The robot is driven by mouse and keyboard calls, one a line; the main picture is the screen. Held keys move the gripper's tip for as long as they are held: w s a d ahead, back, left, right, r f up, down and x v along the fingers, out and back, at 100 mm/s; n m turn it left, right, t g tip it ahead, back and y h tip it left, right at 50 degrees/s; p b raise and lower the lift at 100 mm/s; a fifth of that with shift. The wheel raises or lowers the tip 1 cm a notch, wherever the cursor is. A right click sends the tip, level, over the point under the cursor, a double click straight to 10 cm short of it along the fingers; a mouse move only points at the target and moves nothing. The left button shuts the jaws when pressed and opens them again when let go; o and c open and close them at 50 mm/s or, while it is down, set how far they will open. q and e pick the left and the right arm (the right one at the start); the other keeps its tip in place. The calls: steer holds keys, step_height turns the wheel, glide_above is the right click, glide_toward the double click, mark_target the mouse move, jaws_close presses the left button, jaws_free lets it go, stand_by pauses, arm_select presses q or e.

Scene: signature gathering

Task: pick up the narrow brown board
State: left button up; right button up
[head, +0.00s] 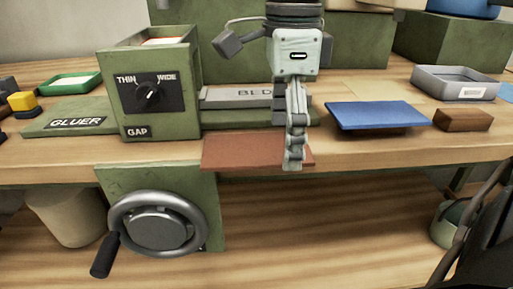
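The narrow brown board (240,151) is a flat reddish-brown strip. It lies at the front edge of the bench, in front of the green machine bed. My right gripper (290,147) points down over the board's right end. Its near finger crosses in front of the board and reaches its front edge. I see the fingers nearly edge-on, and they cover part of the board. Whether they press on it or stand open around it cannot be told. The board shows no clear lift off the bench. My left gripper is not in view.
The green gluer with its gap dial (154,93) stands left of the board, with a handwheel (158,224) below. A blue board (377,116), a small brown block (463,119) and a grey tray (455,84) lie to the right. A green bin (448,226) sits below.

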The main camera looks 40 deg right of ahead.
steer(key=c, duration=1.1)
